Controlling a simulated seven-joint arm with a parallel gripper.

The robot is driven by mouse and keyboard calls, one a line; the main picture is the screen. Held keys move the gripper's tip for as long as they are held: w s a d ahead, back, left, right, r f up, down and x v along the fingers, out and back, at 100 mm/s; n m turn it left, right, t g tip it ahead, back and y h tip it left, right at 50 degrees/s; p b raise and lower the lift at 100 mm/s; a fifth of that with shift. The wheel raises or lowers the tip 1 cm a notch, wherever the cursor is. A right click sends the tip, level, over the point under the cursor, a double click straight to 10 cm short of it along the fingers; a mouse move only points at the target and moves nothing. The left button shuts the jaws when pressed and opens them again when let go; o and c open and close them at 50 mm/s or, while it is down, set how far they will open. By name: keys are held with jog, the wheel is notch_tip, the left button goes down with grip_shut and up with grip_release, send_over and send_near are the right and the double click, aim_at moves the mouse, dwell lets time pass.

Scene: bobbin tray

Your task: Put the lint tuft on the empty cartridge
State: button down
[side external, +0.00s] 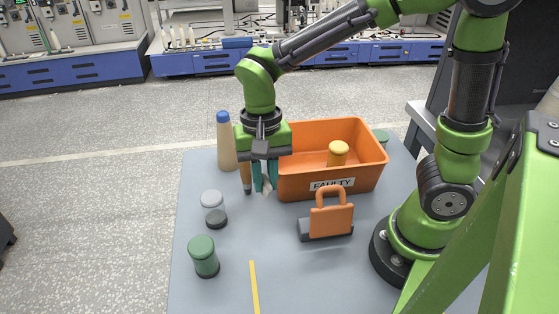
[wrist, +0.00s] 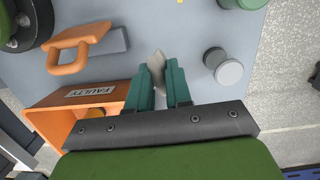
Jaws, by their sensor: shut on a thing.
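My gripper (side external: 264,188) has teal fingers pointing down, shut on a small pale grey lint tuft (side external: 266,191). The lint tuft sticks out between the fingertips in the wrist view (wrist: 157,63). It is held beside the left end of the orange bin and looks above the table. A grey-topped cylinder with a dark lower part (side external: 212,204) stands on the table, left of and nearer than the gripper. It also shows right of the fingers in the wrist view (wrist: 228,70), apart from the tuft. It looks like the empty cartridge, but I cannot see inside it.
The orange "FAULTY" bin (side external: 300,183) holds a yellow-orange cylinder (side external: 338,152). A green cylinder (side external: 203,255) stands front left, a blue-tipped tan cone (side external: 226,145) behind. The front middle is clear apart from a yellow strip (side external: 254,287).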

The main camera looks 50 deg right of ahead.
send_over(211, 198)
jog(key=shift+w+d+f, duration=0.1)
jog(key=shift+d+f, duration=0.1)
jog(key=shift+f, duration=2.15)
jog(key=shift+f, duration=0.1)
jog(key=c, duration=1)
grip_release()
jog(key=shift+c, duration=0.2)
